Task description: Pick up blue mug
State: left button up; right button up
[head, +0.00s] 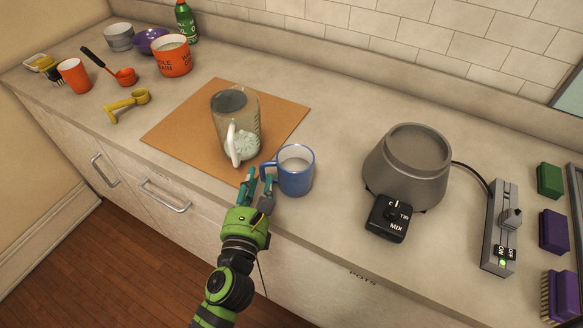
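The blue mug (297,179) stands upright on the counter, at the right edge of the brown mat. Its handle points left, toward the jar. My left gripper (259,179) reaches up from the bottom of the head view. Its two teal fingers are apart, with a gap between them, just below and beside the mug's handle. I cannot tell whether a finger touches the handle. My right gripper does not show.
A clear blender jar (236,127) stands on the brown mat (185,135), close left of the mug. The grey blender base (408,165) and a power strip (499,235) are right. Orange containers (171,56) and scoops are at upper left. The counter's front edge runs below the mug.

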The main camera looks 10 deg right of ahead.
aim_at(260, 168)
pick_arm(q)
jog(key=x, duration=0.4)
jog(key=shift+a, duration=0.1)
jog(key=shift+w, duration=0.3)
jog(key=shift+s, duration=0.15)
grip_shut()
jog(key=shift+r, duration=0.15)
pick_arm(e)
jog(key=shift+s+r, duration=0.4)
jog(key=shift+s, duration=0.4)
